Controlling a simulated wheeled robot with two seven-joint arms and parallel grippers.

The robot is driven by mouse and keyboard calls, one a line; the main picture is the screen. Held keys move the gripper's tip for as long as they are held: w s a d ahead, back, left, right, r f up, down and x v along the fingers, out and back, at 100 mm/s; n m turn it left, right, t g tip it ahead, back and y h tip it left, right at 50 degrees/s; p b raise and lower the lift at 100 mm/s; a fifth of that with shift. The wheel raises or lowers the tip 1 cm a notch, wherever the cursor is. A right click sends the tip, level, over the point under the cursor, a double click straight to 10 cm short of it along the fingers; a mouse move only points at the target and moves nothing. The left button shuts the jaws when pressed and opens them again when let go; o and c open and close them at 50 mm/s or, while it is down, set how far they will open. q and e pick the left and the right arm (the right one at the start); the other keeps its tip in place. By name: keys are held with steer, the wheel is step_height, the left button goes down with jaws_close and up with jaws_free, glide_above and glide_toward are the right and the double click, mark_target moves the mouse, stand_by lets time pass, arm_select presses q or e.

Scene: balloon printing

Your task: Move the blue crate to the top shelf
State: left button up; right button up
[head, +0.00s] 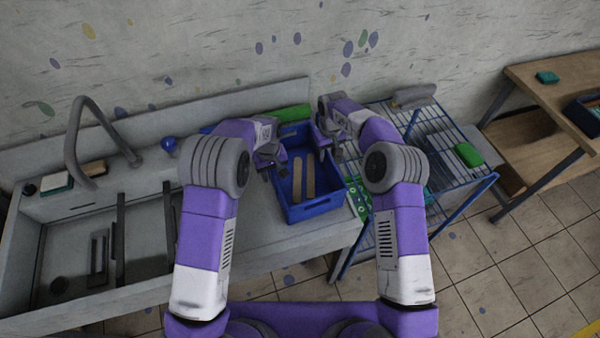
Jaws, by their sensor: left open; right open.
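The blue crate (318,209) stands on the counter beside the sink, with two tan strips and a small dark round item in it. My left gripper (274,172) is open at the crate's left side. My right gripper (329,155) is open near its far right side. I cannot tell whether either touches the crate. A blue wire shelf rack (482,185) stands just right of the counter, partly hidden by my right arm. Its top level holds a green item (468,154) and a grey item (413,96).
A sink with a grey faucet (74,140) is at the left. A green object (291,113) lies behind the crate, and a green patterned piece (358,199) is at its right. A wooden table (560,80) stands far right. Tiled floor is clear at lower right.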

arm_select(q)
steer(key=shift+f, duration=0.6)
arm_select(e)
steer(key=shift+f, duration=0.65)
arm_select(q)
jaws_close()
arm_select(e)
jaws_close()
